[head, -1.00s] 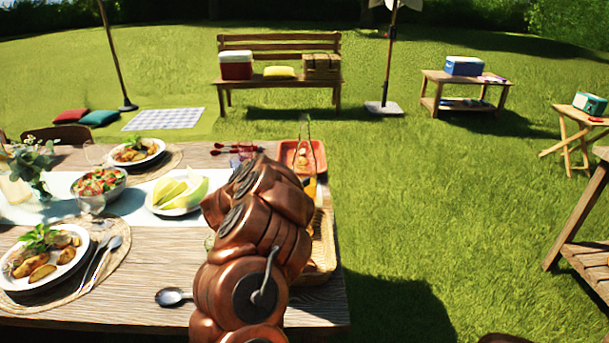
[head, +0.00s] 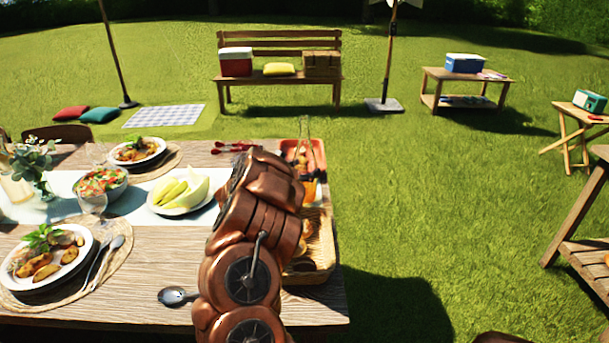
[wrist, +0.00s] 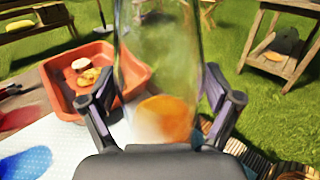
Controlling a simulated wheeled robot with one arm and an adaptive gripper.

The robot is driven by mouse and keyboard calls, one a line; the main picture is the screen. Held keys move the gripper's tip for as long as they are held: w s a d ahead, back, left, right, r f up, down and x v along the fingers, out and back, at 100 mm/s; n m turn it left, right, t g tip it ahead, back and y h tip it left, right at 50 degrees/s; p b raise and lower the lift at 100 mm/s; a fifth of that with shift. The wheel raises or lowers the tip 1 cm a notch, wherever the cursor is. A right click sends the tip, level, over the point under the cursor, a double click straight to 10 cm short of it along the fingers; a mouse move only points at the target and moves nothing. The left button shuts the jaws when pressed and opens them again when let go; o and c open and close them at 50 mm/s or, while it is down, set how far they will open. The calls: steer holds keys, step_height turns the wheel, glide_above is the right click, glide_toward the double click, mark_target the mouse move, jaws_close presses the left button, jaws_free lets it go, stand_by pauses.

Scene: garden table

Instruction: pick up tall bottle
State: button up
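The tall bottle is clear glass with orange liquid low inside. In the head view its neck (head: 304,132) rises behind my arm, which hides much of its body. In the wrist view the bottle (wrist: 160,65) stands large in the middle, between my two fingers. My gripper (wrist: 162,95) is open, with one dark finger on each side of the glass. The gaps between fingers and glass are very small, and contact is hard to tell. My gripper is hidden behind my arm in the head view.
A red tray (head: 319,150) with food stands behind the bottle. A wicker basket (head: 326,265) lies nearer, at the table's right edge. A melon plate (head: 180,209), a salad bowl (head: 118,190), a wine glass (head: 92,203) and a dark spoon (head: 174,295) are to the left.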

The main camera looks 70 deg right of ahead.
steer(key=c, duration=1.3)
steer(key=shift+c, duration=0.4)
steer(key=shift+r, duration=0.2)
